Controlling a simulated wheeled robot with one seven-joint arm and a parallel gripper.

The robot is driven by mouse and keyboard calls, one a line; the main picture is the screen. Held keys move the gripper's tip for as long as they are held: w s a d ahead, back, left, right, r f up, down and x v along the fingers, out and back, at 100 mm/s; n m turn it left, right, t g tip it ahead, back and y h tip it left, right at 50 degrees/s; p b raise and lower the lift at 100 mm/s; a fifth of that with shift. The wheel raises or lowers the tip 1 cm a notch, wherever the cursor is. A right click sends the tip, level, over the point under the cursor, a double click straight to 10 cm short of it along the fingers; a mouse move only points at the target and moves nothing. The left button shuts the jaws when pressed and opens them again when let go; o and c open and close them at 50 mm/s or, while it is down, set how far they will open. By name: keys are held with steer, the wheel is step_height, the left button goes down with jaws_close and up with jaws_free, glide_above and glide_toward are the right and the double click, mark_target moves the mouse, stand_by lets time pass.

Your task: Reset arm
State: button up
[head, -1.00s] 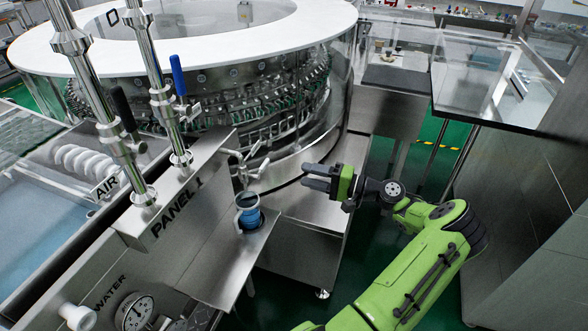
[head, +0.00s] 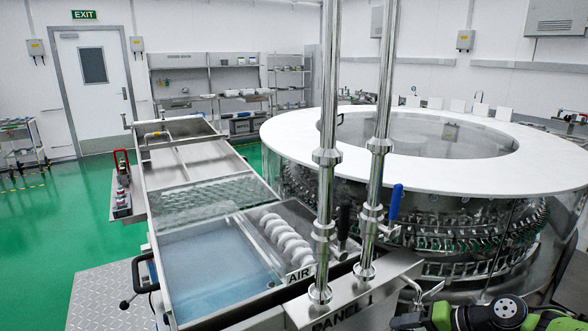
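My gripper (head: 408,319) shows at the bottom right edge of the head view, with its dark fingers partly cut off by the frame. My green and black wrist lies just right of it. The gripper is in front of the round washer (head: 405,128) and right of the panel marked PANEL 1 (head: 345,306). I see nothing held in the visible part of the fingers, but the cut-off view does not show whether they are open or shut.
Two upright steel pipes, one with a blue-handled valve (head: 395,203), rise beside the washer. A long tank with blue water (head: 215,270) stands left of them. The green floor (head: 60,225) at left is mostly clear, up to a white door (head: 95,88).

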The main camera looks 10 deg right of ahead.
steer(key=s+a+r+n+g+h+p, duration=0.1)
steer(key=s+a+r+n+g+h, duration=0.15)
steer(key=a+r, duration=0.4)
steer(key=s+a+r+n+g+h+p, duration=0.1)
steer(key=s+a+r+n+g+h, duration=0.2)
steer(key=a, duration=0.6)
steer(key=s+a+r+n+t+h+p, duration=0.1)
steer(key=s+r+t, duration=0.1)
steer(key=s, duration=0.5)
steer(key=s+a+r+n+t+h+p, duration=0.1)
steer(key=s+a+r+t, duration=0.1)
steer(key=s, duration=0.5)
steer(key=shift+v, duration=1)
steer(key=shift+a, duration=0.2)
